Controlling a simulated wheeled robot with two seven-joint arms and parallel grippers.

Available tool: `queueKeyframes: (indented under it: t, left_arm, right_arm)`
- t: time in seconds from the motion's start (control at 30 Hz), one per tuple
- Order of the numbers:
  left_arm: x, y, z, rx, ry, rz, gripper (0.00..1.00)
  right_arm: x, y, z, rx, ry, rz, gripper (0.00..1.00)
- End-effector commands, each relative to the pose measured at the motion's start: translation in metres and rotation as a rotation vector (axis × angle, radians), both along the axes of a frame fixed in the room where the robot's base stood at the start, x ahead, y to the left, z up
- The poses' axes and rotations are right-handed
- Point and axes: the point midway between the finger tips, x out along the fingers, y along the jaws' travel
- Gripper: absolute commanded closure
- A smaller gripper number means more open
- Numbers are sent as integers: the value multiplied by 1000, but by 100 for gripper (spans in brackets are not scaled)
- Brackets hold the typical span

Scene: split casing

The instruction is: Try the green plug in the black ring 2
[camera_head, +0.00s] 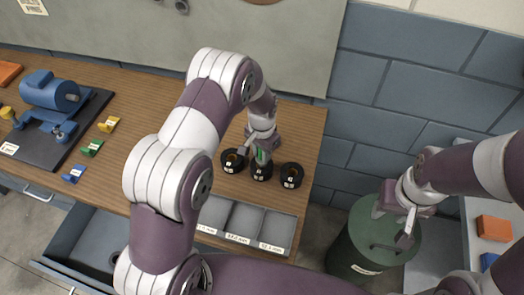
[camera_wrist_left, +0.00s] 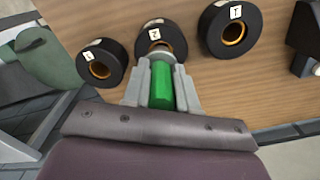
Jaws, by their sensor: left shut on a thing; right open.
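My left gripper (camera_head: 262,155) is shut on the green plug (camera_wrist_left: 161,88), which stands between its fingers (camera_wrist_left: 161,95). The plug's far end is at the middle black ring (camera_wrist_left: 153,38), whose label looks like a 2; this ring also shows in the head view (camera_head: 262,174). The plug and fingers hide part of its bore, so I cannot tell whether the plug is in it or just above. Another black ring stands on each side, left (camera_head: 232,167) and right (camera_head: 291,177) in the head view. My right gripper (camera_head: 405,238) is open and empty, away from the table.
A grey tray with labelled compartments (camera_head: 243,222) lies in front of the rings. Yellow (camera_head: 109,124), green (camera_head: 92,148) and blue (camera_head: 74,174) labelled pieces lie left, beside a blue machine (camera_head: 52,92) on a dark plate. A green bin (camera_head: 352,255) stands right of the table.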

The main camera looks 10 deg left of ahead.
Motion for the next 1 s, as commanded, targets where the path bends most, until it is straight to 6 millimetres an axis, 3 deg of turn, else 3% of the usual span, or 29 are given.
queueKeyframes:
  t: [1.0]
  left_arm:
    - [0, 0, 16, 0, -1, 0, 100]
  right_arm:
    - [0, 0, 11, 0, 0, 0, 57]
